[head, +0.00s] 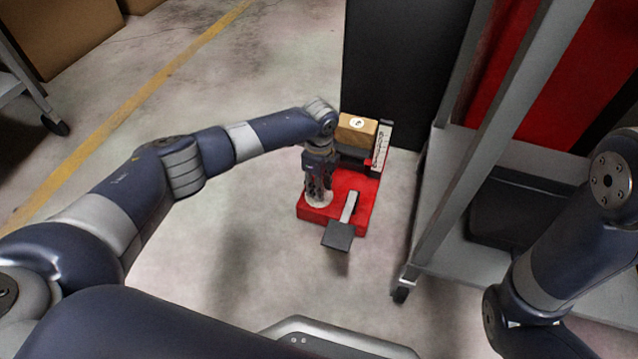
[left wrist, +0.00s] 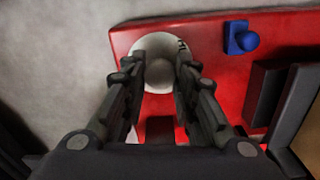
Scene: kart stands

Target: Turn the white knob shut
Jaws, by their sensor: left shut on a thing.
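The white knob (head: 317,203) sits low on the left part of a red stand (head: 362,214). In the left wrist view the white knob (left wrist: 157,46) is a round pale disc with a raised middle, with dark marks at its right edge. My left gripper (head: 319,192) points down over it. In the left wrist view the fingers of the left gripper (left wrist: 159,66) stand on both sides of the raised middle and are shut on it. The fingers hide part of the knob. My right gripper is outside the views; only part of my right arm shows.
A brown box (head: 357,129) sits at the back of the stand beside an upright white scale (head: 382,147). A black pedal (head: 339,235) juts out in front. A blue knob (left wrist: 241,38) is right of the white one. A grey cart (head: 430,225) stands right; floor is clear left.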

